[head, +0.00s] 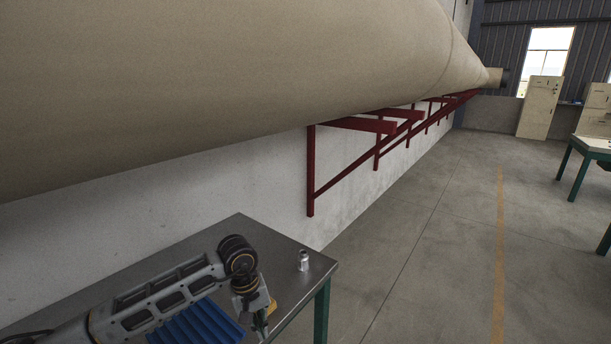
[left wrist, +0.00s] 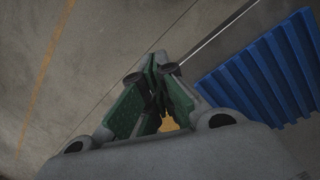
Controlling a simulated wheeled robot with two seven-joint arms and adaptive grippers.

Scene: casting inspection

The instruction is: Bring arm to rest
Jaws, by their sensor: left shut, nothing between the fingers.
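My left arm comes in from the lower left in the head view, over a metal table (head: 318,268). My left gripper (head: 262,326) hangs at the end of it, pointing down near the table's front edge. In the left wrist view the left gripper (left wrist: 158,66) has its green-padded fingers together at the tips, with nothing between them. Bare floor shows beyond the fingertips in that view. My right gripper is in neither view.
A small silver metal part (head: 304,260) stands on the table, right of my arm. A blue ribbed tray (head: 205,325) lies beside the gripper, and it also shows in the left wrist view (left wrist: 262,75). A large beige pipe (head: 250,70) on red brackets (head: 311,170) runs overhead.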

